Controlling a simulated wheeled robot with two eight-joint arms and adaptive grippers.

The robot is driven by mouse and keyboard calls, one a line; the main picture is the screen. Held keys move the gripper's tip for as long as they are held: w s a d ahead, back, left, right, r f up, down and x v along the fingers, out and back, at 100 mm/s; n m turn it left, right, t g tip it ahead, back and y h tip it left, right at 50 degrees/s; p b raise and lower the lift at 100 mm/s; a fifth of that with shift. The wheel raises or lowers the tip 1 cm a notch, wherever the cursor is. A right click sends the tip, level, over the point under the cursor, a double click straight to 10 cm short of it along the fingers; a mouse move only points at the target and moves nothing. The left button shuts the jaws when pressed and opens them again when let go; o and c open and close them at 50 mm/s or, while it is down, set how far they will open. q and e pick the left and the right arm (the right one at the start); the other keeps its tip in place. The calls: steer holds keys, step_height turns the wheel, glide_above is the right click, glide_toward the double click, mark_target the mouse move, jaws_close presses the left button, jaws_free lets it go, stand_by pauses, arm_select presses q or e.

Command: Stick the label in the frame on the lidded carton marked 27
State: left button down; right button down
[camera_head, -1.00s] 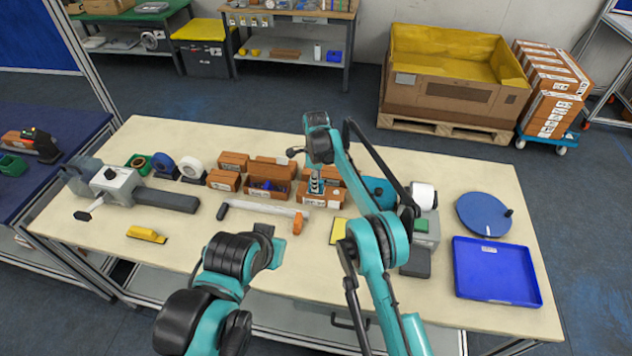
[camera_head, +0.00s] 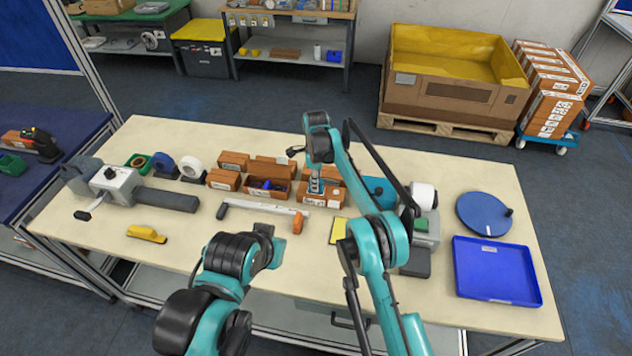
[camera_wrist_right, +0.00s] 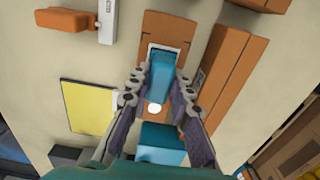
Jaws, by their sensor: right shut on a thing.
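My right gripper (camera_head: 316,186) is over a small brown lidded carton (camera_head: 322,198) in the middle row of cartons. In the right wrist view the gripper (camera_wrist_right: 160,85) is shut on a teal block (camera_wrist_right: 162,72). The block's far end lies over a white-edged frame (camera_wrist_right: 182,50) on the top of the brown carton (camera_wrist_right: 172,28). The block hides most of the frame, and I cannot see a label under it or tell contact. The number on the carton is not readable.
More brown cartons (camera_head: 233,160) stand left and behind, one open with blue contents (camera_head: 266,186). A bar with an orange end (camera_head: 298,222) and a yellow sheet (camera_head: 338,231) lie in front. A blue tray (camera_head: 495,298) and blue disc (camera_head: 482,212) are right.

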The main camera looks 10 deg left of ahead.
steer(key=shift+r+p, duration=2)
steer(key=shift+r, duration=1.5)
